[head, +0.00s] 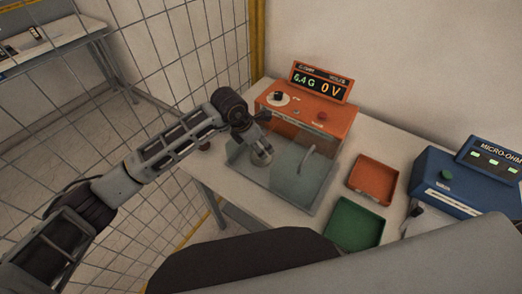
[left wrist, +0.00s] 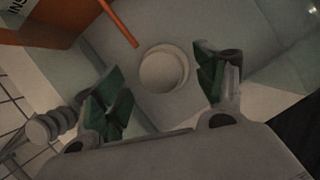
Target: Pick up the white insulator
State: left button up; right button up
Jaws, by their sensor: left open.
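My left gripper (head: 258,138) is over the clear-walled chamber of the orange test unit, pointing down. In the left wrist view its green-padded fingers (left wrist: 160,92) are apart with nothing held between them. A round, pale, rimmed piece (left wrist: 163,69) shows beyond and between the fingers; I cannot tell whether it is an insulator end or a fixed cup. A pale ribbed piece like a white insulator (left wrist: 47,126) shows outside the left finger, partly hidden by it. In the head view a pale cylindrical piece (head: 262,157) is just below the gripper. My right gripper is not in view.
The orange unit (head: 318,115) reads 0 V, behind the clear chamber (head: 290,190). An orange tray (head: 373,179) and a green tray (head: 353,226) lie to the right, both empty. A blue micro-ohm meter (head: 450,180) stands farther right. A wire-mesh fence (head: 190,60) runs along the left.

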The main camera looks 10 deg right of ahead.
pick_arm(q)
jog(key=shift+d+p+x, duration=0.15)
jog(key=shift+p+x, duration=0.2)
jog(key=shift+x, duration=0.6)
jog(key=shift+d+p+x, duration=0.15)
jog(key=shift+p+x, duration=0.2)
jog(key=shift+x, duration=0.55)
jog(key=shift+w+d+f, duration=0.1)
jog(key=shift+d+f, duration=0.05)
jog(key=shift+f, duration=0.3)
jog(key=shift+c, duration=1.2)
jog(key=c, duration=1.1)
jog(key=shift+c, duration=0.2)
jog(key=shift+r, duration=0.1)
